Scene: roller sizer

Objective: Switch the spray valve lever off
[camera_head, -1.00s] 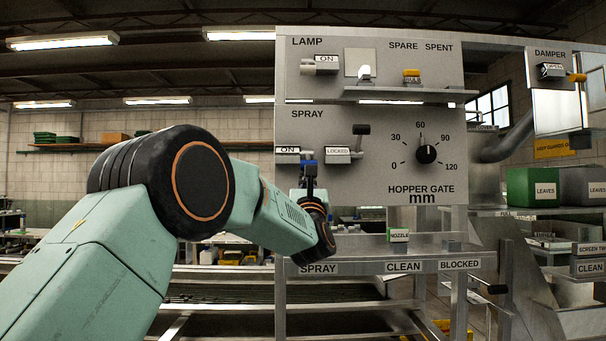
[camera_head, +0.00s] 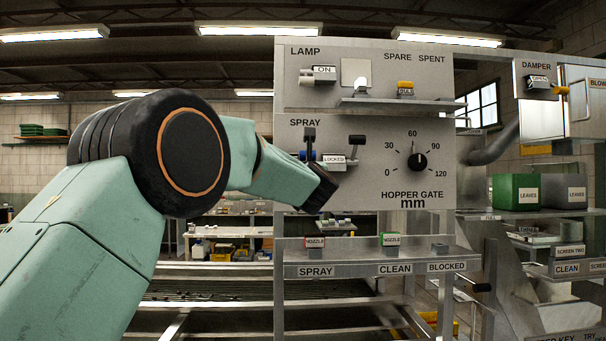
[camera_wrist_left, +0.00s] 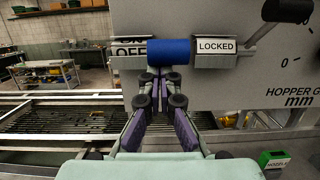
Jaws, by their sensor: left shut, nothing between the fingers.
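The spray valve lever has a blue grip (camera_wrist_left: 168,52) on the panel, left of the LOCKED drum. It also shows in the head view (camera_head: 308,156), partly covered. In the wrist view its label (camera_wrist_left: 130,49) reads OFF, with a cut-off word above it. My left gripper (camera_wrist_left: 158,72) is shut and empty. Its fingertips are right at the lower edge of the blue grip; I cannot tell whether they touch. My right gripper is out of view.
The LOCKED drum (camera_head: 333,159) with its black-knobbed lever (camera_head: 357,139) is close on the right. The hopper gate dial (camera_head: 418,162) is further right. Open room lies in front of the panel.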

